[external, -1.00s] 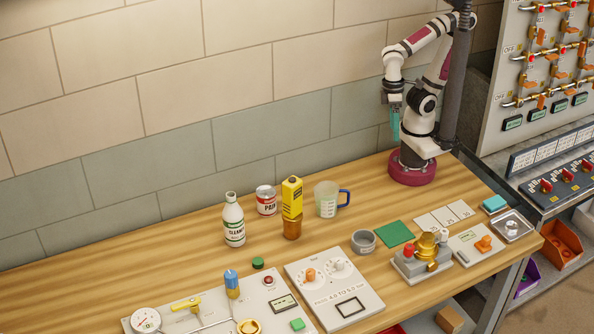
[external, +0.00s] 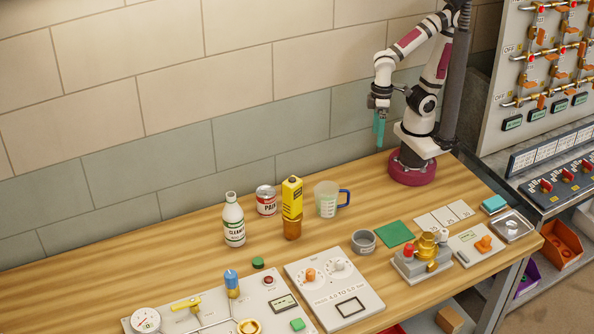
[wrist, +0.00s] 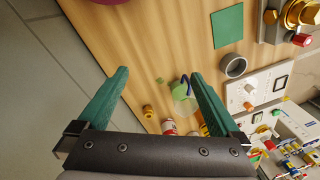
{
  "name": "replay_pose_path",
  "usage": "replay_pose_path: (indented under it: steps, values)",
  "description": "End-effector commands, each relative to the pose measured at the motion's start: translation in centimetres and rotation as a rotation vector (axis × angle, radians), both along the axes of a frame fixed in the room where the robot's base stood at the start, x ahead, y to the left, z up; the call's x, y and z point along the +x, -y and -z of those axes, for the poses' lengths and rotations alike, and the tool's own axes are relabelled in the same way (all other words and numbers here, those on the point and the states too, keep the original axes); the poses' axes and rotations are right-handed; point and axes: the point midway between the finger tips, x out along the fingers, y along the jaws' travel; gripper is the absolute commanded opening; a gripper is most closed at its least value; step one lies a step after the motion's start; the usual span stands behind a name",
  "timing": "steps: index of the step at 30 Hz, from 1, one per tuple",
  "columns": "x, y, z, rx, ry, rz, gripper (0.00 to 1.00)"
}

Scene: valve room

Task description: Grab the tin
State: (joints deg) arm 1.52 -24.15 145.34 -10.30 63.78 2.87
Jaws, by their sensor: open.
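The tin (external: 267,200) is a small red and white can with a lettered label. It stands upright on the wooden bench near the tiled wall, between a white cleaner bottle (external: 233,220) and a yellow and amber bottle (external: 292,208). In the wrist view the tin (wrist: 168,127) shows small, low between the fingers and close to the gripper body's edge. My gripper (external: 379,131) has teal fingers pointing down, well above the bench and far to the right of the tin. In the wrist view my gripper (wrist: 160,73) is open and empty, its fingers wide apart.
A measuring jug (external: 327,199) with a blue handle stands right of the yellow bottle. A grey ring-shaped cup (external: 363,241) and green square (external: 395,233) lie nearer the front. Control panels (external: 335,292) line the front edge. The bench between jug and arm base is clear.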

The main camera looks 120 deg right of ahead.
Motion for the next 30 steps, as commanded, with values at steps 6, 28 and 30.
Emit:
replay_pose_path:
  steps: [6,28,30]
  values:
    - [17.1,5.4,6.9,-0.182,0.407,-0.101,1.00]
    - [31.9,6.4,17.3,-0.341,1.108,-0.354,1.00]
    - [33.3,6.3,17.9,-0.341,1.108,-0.355,1.00]
